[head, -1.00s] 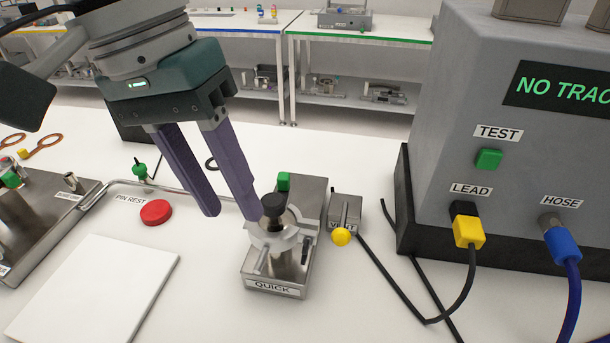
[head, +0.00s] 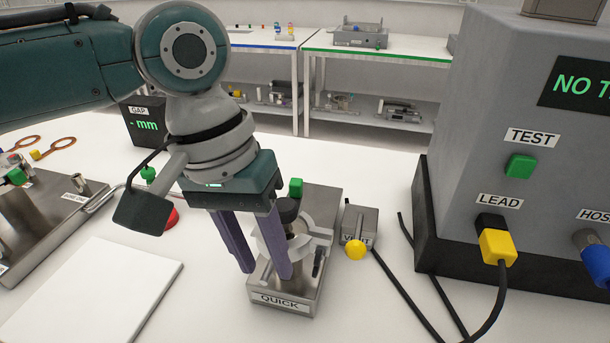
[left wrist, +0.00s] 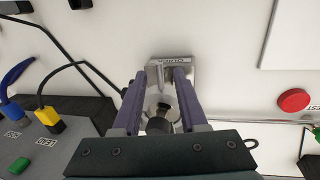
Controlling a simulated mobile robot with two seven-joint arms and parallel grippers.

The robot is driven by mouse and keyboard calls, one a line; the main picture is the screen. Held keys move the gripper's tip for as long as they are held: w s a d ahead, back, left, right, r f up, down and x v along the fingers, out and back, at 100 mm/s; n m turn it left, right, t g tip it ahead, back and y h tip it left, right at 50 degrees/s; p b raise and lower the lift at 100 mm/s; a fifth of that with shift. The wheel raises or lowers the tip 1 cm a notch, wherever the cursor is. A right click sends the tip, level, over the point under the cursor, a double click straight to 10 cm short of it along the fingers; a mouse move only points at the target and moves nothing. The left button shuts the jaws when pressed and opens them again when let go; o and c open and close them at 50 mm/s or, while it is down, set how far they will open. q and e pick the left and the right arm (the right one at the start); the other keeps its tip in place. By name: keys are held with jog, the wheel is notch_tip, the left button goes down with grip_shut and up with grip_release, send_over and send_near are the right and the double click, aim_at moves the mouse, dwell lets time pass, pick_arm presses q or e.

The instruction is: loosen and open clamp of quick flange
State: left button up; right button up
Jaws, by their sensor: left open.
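The quick flange stands on a metal block labelled QUICK (head: 283,299), with a silver ring clamp (head: 306,250) around it and a black knob (head: 288,210) on top. A dark clamp screw or lever (head: 318,262) shows at the clamp's right side. My left gripper (head: 266,275) is open, its two purple fingers pointing down in front of the flange and hiding part of it. In the left wrist view the fingers (left wrist: 158,72) lie on either side of the clamp (left wrist: 160,104). I cannot tell whether they touch it. My right gripper is not in view.
A small VENT block (head: 359,222) with a yellow ball knob (head: 356,250) stands right of the flange. The grey tester (head: 470,130) with its cables fills the right. A white pad (head: 95,290) lies front left. A red button (head: 172,218) is partly behind my gripper.

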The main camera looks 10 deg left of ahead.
pick_arm(q)
grip_shut()
dwell(0.3)
dwell(1.1)
